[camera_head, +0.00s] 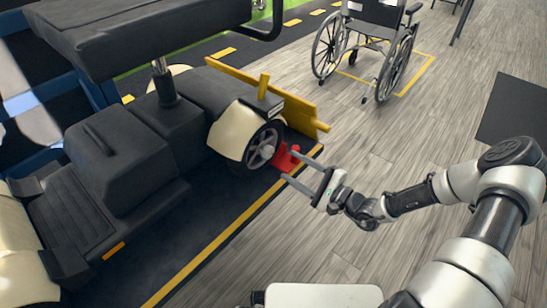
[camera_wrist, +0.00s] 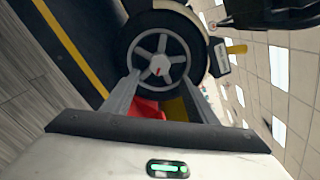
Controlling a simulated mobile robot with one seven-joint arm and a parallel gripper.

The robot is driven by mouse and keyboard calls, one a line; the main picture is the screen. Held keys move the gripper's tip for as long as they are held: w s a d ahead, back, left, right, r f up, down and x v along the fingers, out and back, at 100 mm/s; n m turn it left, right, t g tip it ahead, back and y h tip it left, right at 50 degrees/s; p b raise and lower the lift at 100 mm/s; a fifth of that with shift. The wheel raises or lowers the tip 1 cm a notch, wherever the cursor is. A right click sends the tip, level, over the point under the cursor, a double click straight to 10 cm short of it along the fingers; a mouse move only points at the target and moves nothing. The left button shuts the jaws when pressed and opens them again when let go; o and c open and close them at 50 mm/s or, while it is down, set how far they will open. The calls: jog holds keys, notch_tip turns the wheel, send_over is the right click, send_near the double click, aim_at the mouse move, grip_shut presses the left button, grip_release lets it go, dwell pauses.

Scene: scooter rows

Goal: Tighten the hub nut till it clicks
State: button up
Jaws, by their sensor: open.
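The scooter's wheel (camera_head: 262,146) has a grey spoked rim and a black tyre. A red part (camera_head: 284,160) stands by the wheel and shows between my fingers (camera_wrist: 147,108). Contact cannot be told.
The black and cream scooter (camera_head: 120,150) fills the left, with a yellow bar (camera_head: 290,100) behind the wheel. A yellow floor line (camera_head: 225,235) runs alongside. A wheelchair (camera_head: 372,45) stands at the back. The wooden floor (camera_head: 400,130) between it and my arm is clear.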

aim_at(270, 154)
jog(key=b+x, duration=0.1)
jog(key=x, duration=0.7)
jog(key=shift+w+a, duration=0.2)
jog(key=shift+a, duration=0.1)
jog(key=c, duration=1.1)
